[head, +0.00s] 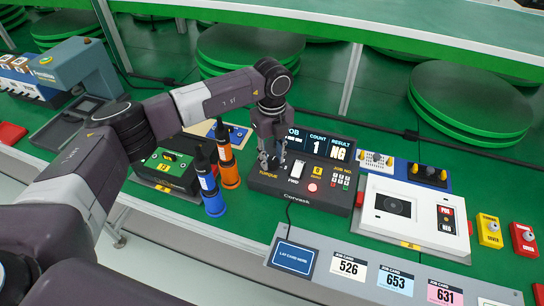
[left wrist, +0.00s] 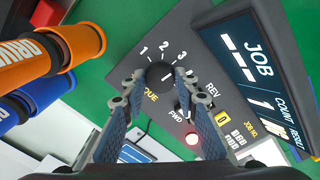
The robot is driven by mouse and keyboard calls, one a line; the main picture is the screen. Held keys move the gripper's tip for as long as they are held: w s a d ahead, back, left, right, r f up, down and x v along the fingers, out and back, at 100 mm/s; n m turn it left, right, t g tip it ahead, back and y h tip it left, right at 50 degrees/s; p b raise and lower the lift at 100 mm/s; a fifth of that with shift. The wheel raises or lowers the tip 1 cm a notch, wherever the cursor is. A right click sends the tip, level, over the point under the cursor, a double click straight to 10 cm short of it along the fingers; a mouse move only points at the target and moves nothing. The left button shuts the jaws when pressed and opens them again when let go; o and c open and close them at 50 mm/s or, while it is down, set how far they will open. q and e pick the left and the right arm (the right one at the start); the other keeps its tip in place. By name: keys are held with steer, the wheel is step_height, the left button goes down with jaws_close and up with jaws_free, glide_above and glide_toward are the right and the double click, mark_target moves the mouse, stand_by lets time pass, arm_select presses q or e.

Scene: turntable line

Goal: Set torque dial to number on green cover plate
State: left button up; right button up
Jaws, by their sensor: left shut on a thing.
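The black torque dial (left wrist: 160,75) sits on the dark controller box (head: 302,182), with white numbers such as 1, 2 and 3 around it in the left wrist view. My left gripper (left wrist: 158,76) is shut on the dial, one fingertip on each side. In the head view my left gripper (head: 270,163) points down at the box's left end and hides most of the dial. I cannot tell which number the dial points at. A box with a green top plate (head: 168,161) stands left of the drivers; any number on it is too small to read. My right gripper is not in view.
An orange driver (head: 228,160) and a blue driver (head: 211,190) stand upright close left of my gripper. The controller's display (head: 318,145) reads COUNT 1 and NG. A white device (head: 412,215) stands to the right. Job cards (head: 347,267) lie in front.

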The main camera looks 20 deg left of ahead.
mark_target(272, 161)
arm_select(q)
steer(key=shift+r+n, duration=0.1)
steer(key=shift+n, duration=0.4)
steer(key=shift+w, duration=0.1)
steer(key=o, duration=1.2)
steer(key=shift+c, duration=0.2)
step_height(272, 161, up, 12)
